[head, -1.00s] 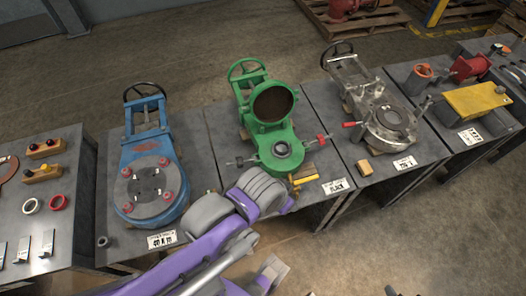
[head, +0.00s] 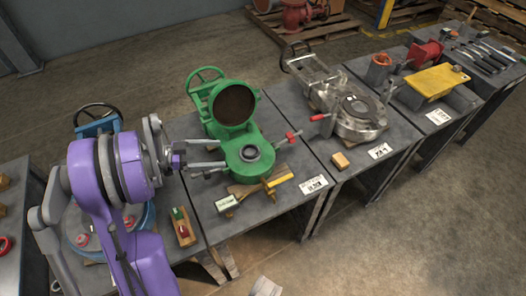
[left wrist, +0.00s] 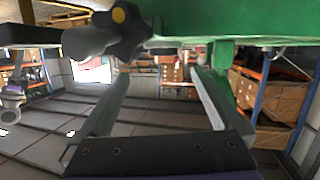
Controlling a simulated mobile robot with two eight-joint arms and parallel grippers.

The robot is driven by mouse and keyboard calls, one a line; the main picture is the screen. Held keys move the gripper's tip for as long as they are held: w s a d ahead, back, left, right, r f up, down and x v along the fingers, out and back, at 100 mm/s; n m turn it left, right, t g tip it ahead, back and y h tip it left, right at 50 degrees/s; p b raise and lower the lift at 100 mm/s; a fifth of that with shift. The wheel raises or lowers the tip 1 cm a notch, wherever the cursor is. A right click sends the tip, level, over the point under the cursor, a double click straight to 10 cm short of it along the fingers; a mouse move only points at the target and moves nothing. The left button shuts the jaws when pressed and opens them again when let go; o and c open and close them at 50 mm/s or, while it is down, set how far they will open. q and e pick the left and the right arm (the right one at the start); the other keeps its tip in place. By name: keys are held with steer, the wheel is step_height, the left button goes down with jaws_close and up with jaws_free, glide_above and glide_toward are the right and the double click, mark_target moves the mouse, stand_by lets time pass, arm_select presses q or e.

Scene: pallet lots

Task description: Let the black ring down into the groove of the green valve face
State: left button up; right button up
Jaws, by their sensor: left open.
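The green valve (head: 232,130) stands on the middle bench, with its round bonnet flange raised behind the flat face (head: 258,167). A dark ring shape (head: 250,152) surrounds the opening in this face; I cannot tell whether it is the black ring or part of the valve. My left gripper (head: 227,154) is open, its two fingers pointing right at the valve's left side. In the left wrist view, the open fingers (left wrist: 160,85) have nothing visible between them, and the valve's green underside (left wrist: 228,50) is close above. My right gripper is not seen.
A wooden block with small green and red pieces (head: 183,227) lies near my left arm. A white label block (head: 227,203) and a yellow bar (head: 281,180) lie before the valve. A grey valve (head: 355,115) stands on the right bench. My arm covers much of the blue valve.

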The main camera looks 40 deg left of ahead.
mark_target(243, 151)
arm_select(q)
steer(key=shift+m+t, duration=0.4)
steer(key=x, duration=0.2)
steer(key=b+x, duration=0.1)
steer(key=x, duration=0.1)
steer(key=shift+w+a+f, duration=0.1)
steer(key=shift+w+a, duration=0.1)
steer(key=shift+a, duration=0.05)
steer(key=b+x, duration=0.1)
steer(key=x, duration=0.4)
steer(key=shift+d+f, duration=0.15)
steer(key=shift+d, duration=0.1)
steer(key=c, duration=1.4)
step_height(243, 151, up, 10)
steer(key=p, duration=0.3)
steer(key=shift+f, duration=0.15)
steer(key=shift+t+h, duration=0.3)
steer(key=shift+h, duration=0.1)
steer(key=shift+f+b, duration=2.9)
steer(key=shift+f, duration=1.25)
